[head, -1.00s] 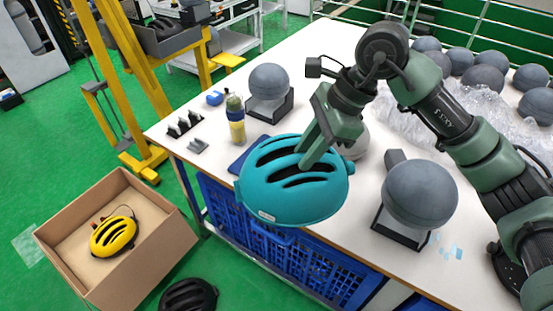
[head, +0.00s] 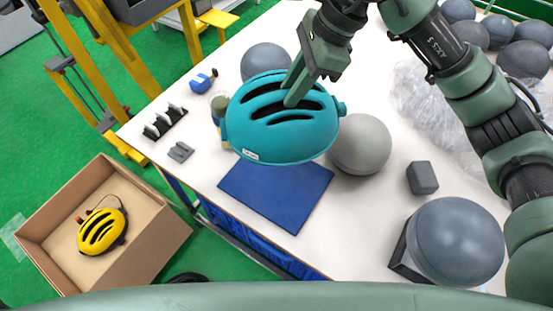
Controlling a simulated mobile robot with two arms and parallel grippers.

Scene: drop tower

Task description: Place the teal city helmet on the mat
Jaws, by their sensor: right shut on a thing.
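The teal city helmet (head: 280,125) hangs from my right gripper (head: 291,100), whose fingers are shut on it at a top vent. The helmet is upright and, in the picture, overlaps the back edge of the blue mat (head: 277,195). The mat lies flat and empty on the white table near its front left edge. The helmet seems to be held above the table; its exact height is hard to tell. My left gripper is not in view.
A light grey ball (head: 361,146) stands right beside the helmet. A dark ball (head: 268,62) and a partly hidden bottle (head: 219,106) are behind and left. A large ball (head: 455,242) sits front right. A cardboard box (head: 157,238) with a yellow helmet (head: 102,231) is on the floor.

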